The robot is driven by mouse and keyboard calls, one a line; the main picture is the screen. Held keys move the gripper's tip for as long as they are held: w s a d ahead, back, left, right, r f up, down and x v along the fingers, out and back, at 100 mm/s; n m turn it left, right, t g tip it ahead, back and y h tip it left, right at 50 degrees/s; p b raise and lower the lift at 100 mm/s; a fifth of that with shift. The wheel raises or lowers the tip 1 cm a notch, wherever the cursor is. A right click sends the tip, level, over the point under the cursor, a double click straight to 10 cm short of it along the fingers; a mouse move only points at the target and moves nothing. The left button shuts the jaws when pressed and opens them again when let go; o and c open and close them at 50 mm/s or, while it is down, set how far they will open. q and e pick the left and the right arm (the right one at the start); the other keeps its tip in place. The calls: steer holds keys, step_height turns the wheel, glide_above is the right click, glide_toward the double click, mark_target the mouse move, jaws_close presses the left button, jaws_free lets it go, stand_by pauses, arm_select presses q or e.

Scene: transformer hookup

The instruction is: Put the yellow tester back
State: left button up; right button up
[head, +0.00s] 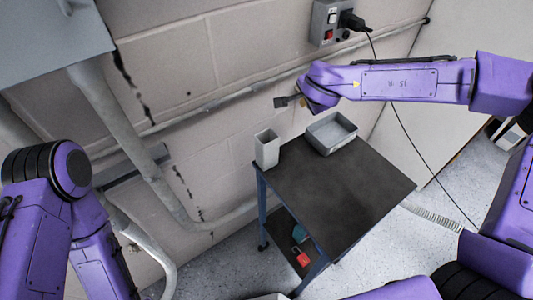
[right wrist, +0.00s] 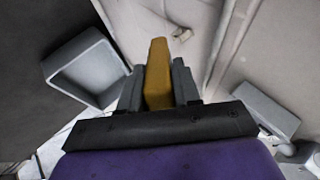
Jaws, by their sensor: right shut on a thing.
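The yellow tester (right wrist: 158,72) is held upright in the picture between the two grey fingers of my right gripper (right wrist: 158,88) in the right wrist view. In the head view my right gripper (head: 290,101) is in front of the wall, above the back of the cart; the tester is hardly visible there. A tall grey open holder (head: 267,148) stands at the back left corner of the cart, below and left of the gripper. A grey open tray (head: 331,133) sits to its right; it also shows at left in the right wrist view (right wrist: 62,72). My left gripper is out of view.
The dark cart top (head: 345,190) is otherwise clear. A red padlock-like item (head: 302,258) and a teal item lie on its lower shelf. A wall socket box (head: 326,22) with a plugged black cable is above. Pipes (head: 130,150) run along the wall.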

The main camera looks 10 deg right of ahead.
steer(key=r+g, duration=0.1)
steer(key=r, duration=0.1)
steer(key=r+g+p, duration=0.1)
steer(key=r, duration=0.1)
steer(key=r+g+p, duration=0.1)
steer(key=r, duration=0.1)
steer(key=shift+s+a+m, duration=0.2)
steer(key=shift+a+m, duration=0.1)
steer(key=shift+a, duration=0.1)
steer(key=s+a+r+n+g+y+p, duration=0.2)
steer(key=s+a+r+g+p, duration=0.4)
steer(key=a+r, duration=0.7)
step_height(320, 180, down, 18)
steer(key=s, duration=0.1)
steer(key=shift+d+t+p, duration=0.2)
steer(key=shift+t+p, duration=0.1)
steer(key=shift+p, duration=0.1)
steer(key=o, duration=1.1)
steer(key=shift+c, duration=0.2)
step_height(320, 180, up, 12)
steer(key=b, duration=0.2)
steer(key=shift+s, duration=0.1)
